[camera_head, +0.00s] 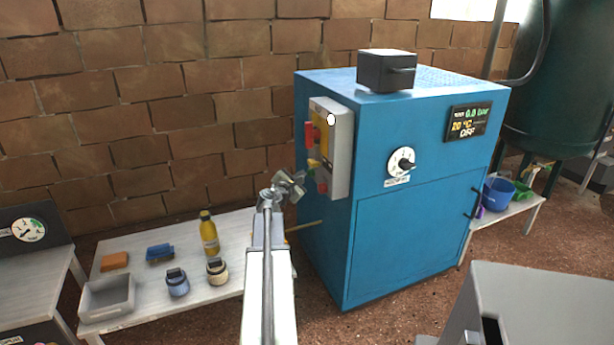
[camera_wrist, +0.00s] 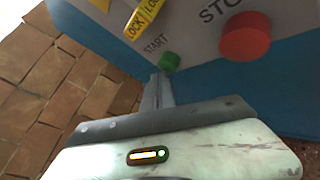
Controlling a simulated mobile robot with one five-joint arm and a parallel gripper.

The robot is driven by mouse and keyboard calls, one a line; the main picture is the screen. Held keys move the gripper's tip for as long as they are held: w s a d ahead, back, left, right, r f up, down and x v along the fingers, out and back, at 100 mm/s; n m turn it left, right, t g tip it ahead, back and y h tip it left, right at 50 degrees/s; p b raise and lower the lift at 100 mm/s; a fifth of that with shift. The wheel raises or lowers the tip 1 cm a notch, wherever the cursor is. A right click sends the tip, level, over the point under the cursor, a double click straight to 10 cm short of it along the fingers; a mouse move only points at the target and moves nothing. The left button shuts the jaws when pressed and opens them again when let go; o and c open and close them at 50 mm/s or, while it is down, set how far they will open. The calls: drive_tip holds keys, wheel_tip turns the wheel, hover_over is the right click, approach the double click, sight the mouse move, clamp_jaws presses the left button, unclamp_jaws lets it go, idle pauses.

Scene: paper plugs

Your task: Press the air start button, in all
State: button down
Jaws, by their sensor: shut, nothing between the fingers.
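The green button (camera_wrist: 169,62) beside the word START is on a grey control panel (camera_wrist: 197,30) in the wrist view. The larger red button (camera_wrist: 246,36) beside STOP is to its right. In the head view the control box (camera_head: 341,150) is on the left side of the blue machine (camera_head: 420,210). My gripper (camera_wrist: 159,78) is shut and empty, its tips just below the green button in the wrist view; I cannot tell whether they touch it. In the head view my gripper (camera_head: 290,186) is beside the lower part of the box.
A yellow lock tag (camera_wrist: 140,20) is left of the buttons. A low table (camera_head: 130,253) at the left carries a yellow bottle (camera_head: 209,235), a grey bin (camera_head: 107,297) and small items. A brick wall (camera_head: 150,120) is behind. A dial (camera_head: 401,163) is on the machine's front.

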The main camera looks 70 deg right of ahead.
drive_tip(key=shift+s+d, duration=0.15)
idle(0.3)
drive_tip(key=shift+w+a, duration=0.6)
drive_tip(key=shift+w, duration=0.1)
drive_tip(key=w+a, duration=0.3)
drive_tip(key=shift+w+a, duration=0.1)
drive_tip(key=shift+w, duration=0.3)
drive_tip(key=shift+w, duration=0.15)
idle(0.6)
